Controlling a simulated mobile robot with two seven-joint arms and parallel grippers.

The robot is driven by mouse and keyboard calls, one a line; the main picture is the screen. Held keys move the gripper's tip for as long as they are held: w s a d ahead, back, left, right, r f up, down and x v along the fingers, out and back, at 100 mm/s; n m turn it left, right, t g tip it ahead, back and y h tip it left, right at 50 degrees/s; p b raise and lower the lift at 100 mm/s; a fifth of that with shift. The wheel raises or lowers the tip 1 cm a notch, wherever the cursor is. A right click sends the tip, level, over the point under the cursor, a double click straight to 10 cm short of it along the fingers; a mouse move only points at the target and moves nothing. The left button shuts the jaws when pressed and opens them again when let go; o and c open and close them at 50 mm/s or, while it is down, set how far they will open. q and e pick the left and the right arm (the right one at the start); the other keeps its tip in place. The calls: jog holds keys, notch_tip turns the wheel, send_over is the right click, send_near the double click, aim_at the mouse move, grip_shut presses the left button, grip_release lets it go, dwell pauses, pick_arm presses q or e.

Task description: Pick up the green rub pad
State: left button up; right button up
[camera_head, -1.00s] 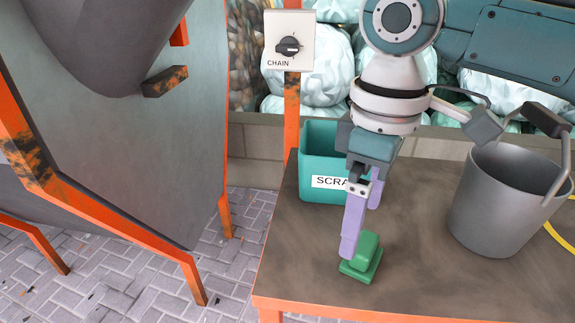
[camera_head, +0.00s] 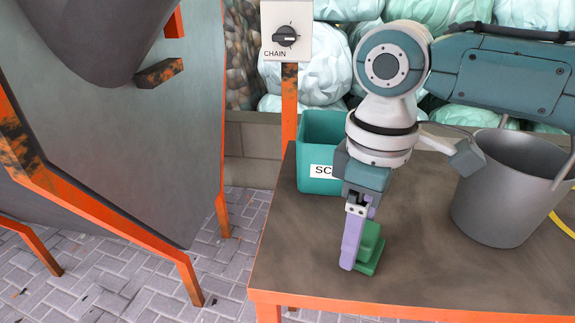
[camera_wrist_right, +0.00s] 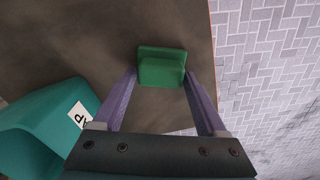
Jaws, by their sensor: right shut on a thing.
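The green rub pad (camera_head: 371,247) is a block on a wider flat base, on the brown table top (camera_head: 300,250) near its front edge. My right gripper (camera_head: 360,258) points down at it, with its lilac fingers on either side. In the right wrist view the pad (camera_wrist_right: 161,70) sits between the two fingertips, and the gripper is shut on it. In the head view the near finger covers part of the pad, and the far finger is mostly hidden. I cannot tell any gap between pad and table. My left gripper is not in view.
A teal scrap bin (camera_head: 322,150) stands behind the gripper, to its left. A grey bucket (camera_head: 500,200) with a handle stands to the right. A switch box marked CHAIN (camera_head: 286,38) is on an orange post. The front left of the table is clear.

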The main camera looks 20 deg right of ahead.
jog(key=c, duration=0.7)
jog(key=shift+r, duration=0.15)
